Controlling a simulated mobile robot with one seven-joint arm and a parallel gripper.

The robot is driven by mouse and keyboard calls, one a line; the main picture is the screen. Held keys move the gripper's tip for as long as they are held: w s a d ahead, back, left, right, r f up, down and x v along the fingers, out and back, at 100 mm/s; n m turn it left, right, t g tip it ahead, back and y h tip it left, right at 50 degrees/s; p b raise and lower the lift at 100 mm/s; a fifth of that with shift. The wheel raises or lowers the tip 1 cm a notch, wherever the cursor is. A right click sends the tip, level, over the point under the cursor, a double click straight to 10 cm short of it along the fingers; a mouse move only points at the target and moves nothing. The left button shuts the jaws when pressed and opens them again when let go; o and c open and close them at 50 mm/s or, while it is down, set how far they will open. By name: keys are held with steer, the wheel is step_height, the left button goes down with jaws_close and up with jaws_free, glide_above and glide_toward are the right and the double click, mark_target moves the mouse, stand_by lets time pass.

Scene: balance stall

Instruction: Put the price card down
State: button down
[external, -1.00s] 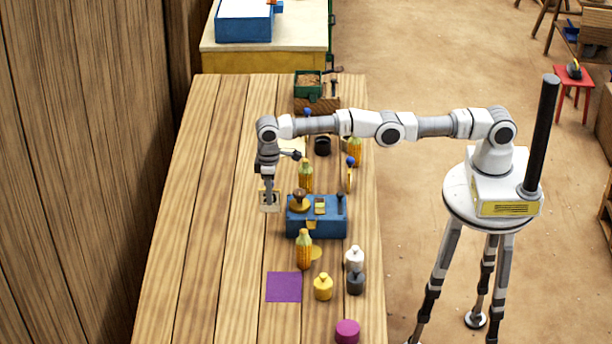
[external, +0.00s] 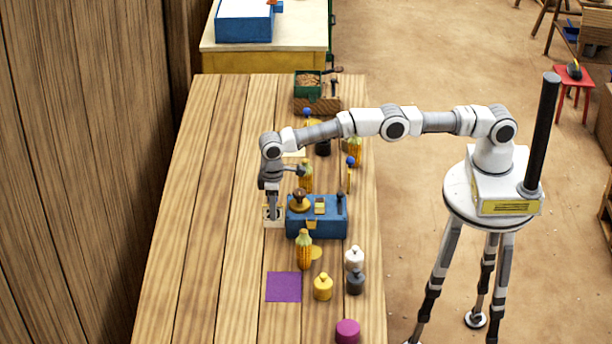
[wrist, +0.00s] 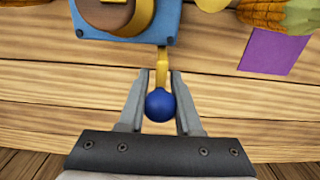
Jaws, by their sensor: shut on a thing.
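In the wrist view a blue ball and a narrow yellow piece (wrist: 162,68) show between the fingers; the card's face does not show there. The card's lower edge is at or just above the table; I cannot tell whether it touches.
The blue box (external: 318,230) with a brown knob stands just right of the card. A corn-like bottle (external: 304,252), a flat purple square (external: 284,287) and several small weights, one yellow (external: 323,288), lie nearer the front. The table's left side (external: 205,220) is clear.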

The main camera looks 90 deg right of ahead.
steer(key=shift+a+f, duration=0.1)
steer(key=shift+f, duration=1.45)
steer(key=shift+f, duration=0.2)
steer(key=c, duration=0.6)
jaws_free()
